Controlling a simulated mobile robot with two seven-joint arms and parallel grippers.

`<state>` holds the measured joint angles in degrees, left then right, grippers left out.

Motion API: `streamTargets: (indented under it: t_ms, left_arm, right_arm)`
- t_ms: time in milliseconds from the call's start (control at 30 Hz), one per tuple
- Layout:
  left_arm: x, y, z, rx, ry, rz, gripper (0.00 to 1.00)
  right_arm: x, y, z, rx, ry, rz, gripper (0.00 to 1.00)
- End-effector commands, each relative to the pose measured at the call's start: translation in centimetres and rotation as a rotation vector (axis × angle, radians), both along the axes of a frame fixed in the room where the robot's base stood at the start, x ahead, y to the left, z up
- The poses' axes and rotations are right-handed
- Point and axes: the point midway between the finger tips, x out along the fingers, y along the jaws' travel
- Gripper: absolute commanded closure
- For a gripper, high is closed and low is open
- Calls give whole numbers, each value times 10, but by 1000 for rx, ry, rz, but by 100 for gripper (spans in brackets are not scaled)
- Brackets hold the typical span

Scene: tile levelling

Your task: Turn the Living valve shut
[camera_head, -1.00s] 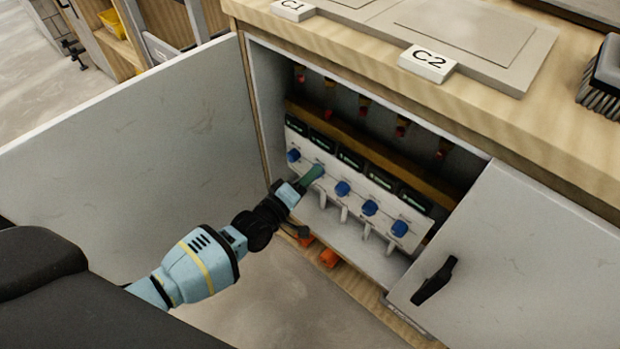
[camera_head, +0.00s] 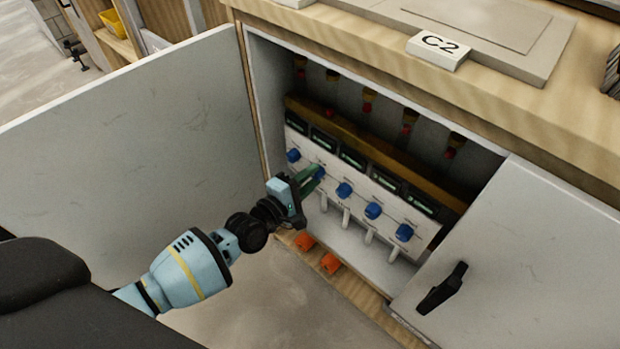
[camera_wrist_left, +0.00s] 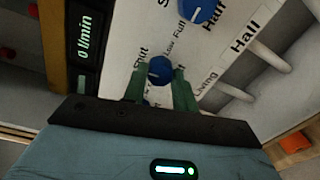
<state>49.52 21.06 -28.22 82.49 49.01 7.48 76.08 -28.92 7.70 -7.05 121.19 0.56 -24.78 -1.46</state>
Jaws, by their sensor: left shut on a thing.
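The Living valve is a blue knob (camera_wrist_left: 160,70) with a white mark, on a white panel beside the "Living" label (camera_wrist_left: 206,82). In the head view this knob (camera_head: 320,173) is second from the left in a row of blue knobs. My left gripper (camera_head: 314,177) is at it, its green fingers (camera_wrist_left: 160,88) on either side and shut on the knob. "Shut" and "Full" are printed around it. Exactly where the white mark points is hard to read. A green display (camera_wrist_left: 88,38) at the left reads "0 l/min". My right gripper is not in view.
The Hall knob (camera_wrist_left: 200,10) is close by. The cabinet's left door (camera_head: 120,150) and right door (camera_head: 530,250) stand open around the panel. White pipes (camera_head: 368,233) stick out below the knobs. Orange parts (camera_head: 330,263) lie low in front.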

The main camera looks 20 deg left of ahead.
Motion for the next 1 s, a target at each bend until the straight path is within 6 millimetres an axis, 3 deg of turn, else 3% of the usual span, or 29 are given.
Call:
streamTargets:
  t_ms: [367,400,533,833,1000]
  left_arm:
    - [0,0,0,-3,2,0,95]
    - [0,0,0,-3,2,0,68]
    - [0,0,0,-3,2,0,51]
    - [-1,1,0,-2,2,0,50]
    - [-16,6,1,-1,2,1,50]
  right_arm:
    - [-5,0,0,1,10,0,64]
    - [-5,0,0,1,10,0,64]
    - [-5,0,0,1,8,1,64]
    - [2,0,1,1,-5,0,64]
    - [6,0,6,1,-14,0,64]
